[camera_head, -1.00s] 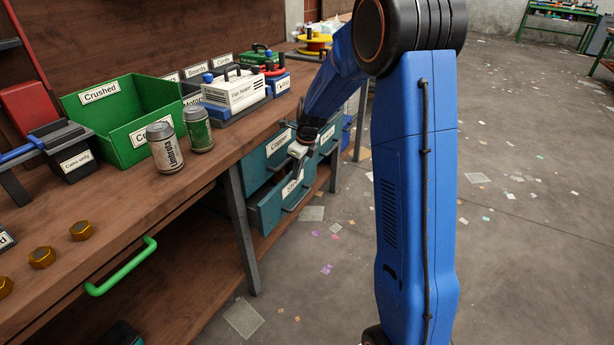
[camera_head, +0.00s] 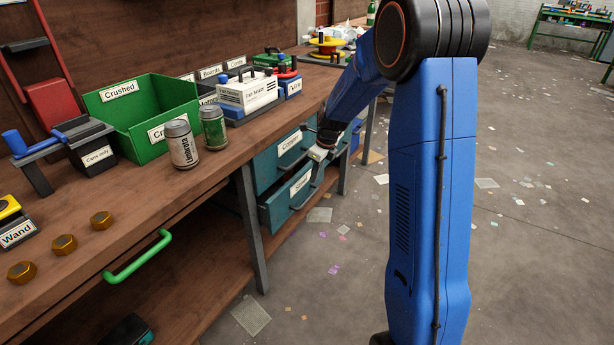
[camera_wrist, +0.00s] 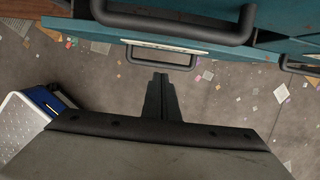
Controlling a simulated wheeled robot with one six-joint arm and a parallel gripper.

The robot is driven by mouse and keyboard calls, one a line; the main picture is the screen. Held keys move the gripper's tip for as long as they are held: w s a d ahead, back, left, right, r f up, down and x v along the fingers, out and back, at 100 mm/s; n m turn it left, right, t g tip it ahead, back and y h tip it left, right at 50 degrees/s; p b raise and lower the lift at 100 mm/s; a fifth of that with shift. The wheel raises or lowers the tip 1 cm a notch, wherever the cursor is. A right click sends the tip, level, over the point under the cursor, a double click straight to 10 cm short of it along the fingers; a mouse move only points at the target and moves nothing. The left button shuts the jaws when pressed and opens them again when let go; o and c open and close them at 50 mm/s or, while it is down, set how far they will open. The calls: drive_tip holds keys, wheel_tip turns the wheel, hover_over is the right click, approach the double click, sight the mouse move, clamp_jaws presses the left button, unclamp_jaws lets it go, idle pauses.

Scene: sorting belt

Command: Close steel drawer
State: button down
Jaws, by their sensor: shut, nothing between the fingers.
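The steel drawer is the lower teal drawer (camera_head: 283,207), with a "Steel" label and a dark bar handle. It stands slightly out from the cabinet front. In the wrist view its label edge and handle (camera_wrist: 160,60) show below the upper drawer. My gripper (camera_head: 318,154) is in front of the drawers, at about the height between the two labels. In the wrist view my gripper's fingers (camera_wrist: 160,79) are together and empty, with their tips close to the steel drawer's handle. I cannot tell whether they touch it.
The upper "Copper" drawer (camera_head: 281,158) looks shut; its handle (camera_wrist: 180,30) juts out near my gripper. A table leg (camera_head: 252,230) stands left of the drawers. Cans, a green bin (camera_head: 135,100) and devices are on the bench. The floor at right is open, with scattered scraps.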

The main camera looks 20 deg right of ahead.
drive_tip(key=v, duration=1)
drive_tip(key=s+f+t+y, duration=0.2)
drive_tip(key=s+y, duration=0.1)
drive_tip(key=s, duration=0.1)
drive_tip(key=t, duration=0.3)
approach(298, 179)
wheel_tip(298, 179, down, 4)
drive_tip(key=shift+w+a+y, duration=0.2)
drive_tip(key=shift+w+a, duration=0.3)
drive_tip(key=shift+w, duration=0.3)
drive_tip(key=shift+w+a+y, duration=0.2)
drive_tip(key=shift+w+a, duration=0.25)
drive_tip(key=shift+w, duration=0.3)
drive_tip(key=shift+a, duration=0.1)
